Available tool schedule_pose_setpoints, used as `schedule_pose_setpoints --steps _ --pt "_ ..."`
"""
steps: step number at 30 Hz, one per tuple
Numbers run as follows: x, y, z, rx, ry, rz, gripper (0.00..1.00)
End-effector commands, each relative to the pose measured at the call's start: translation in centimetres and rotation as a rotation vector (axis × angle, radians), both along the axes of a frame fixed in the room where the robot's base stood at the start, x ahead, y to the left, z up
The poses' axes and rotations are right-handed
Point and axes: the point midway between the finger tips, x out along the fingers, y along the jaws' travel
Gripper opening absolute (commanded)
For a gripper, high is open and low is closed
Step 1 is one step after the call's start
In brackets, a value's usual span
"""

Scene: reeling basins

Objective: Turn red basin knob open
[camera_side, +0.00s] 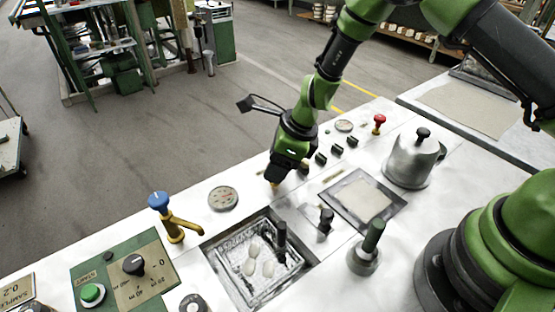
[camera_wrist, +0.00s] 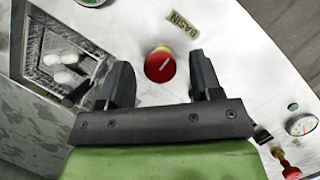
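The red knob (camera_wrist: 159,66) shows in the wrist view as a round red cap with a pale line across it and a brass edge, below a BASIN label (camera_wrist: 183,23). My gripper (camera_wrist: 161,61) is open, with one dark finger on each side of the knob and a visible gap on both sides. In the side view my gripper (camera_side: 275,180) points down at the white worktop behind the basin. A small brass bit shows at its tip, and the red cap is hidden there. The basin (camera_side: 215,265) holds several pale cocoons; it also shows in the wrist view (camera_wrist: 35,62).
A blue-handled brass tap (camera_side: 162,205) and a gauge (camera_side: 223,198) stand left of my gripper. Several black knobs (camera_side: 337,149), a red-handled valve (camera_side: 379,119) and a metal pot (camera_side: 411,163) stand to the right. A green-edged control panel (camera_side: 130,270) lies at front left.

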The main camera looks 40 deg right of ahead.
Motion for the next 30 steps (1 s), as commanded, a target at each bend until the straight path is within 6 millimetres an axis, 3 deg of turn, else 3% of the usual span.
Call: schedule_pose_setpoints --steps 1,6,19,30 --pt "0.00 0.00 0.01 0.000 0.000 0.000 0.50" --pt "-0.01 -0.01 0.03 0.000 0.000 0.000 0.11" --pt "0.09 -0.08 0.07 0.000 -0.001 0.071 0.10" --pt "0.27 -0.18 0.07 0.001 -0.001 0.364 0.10"
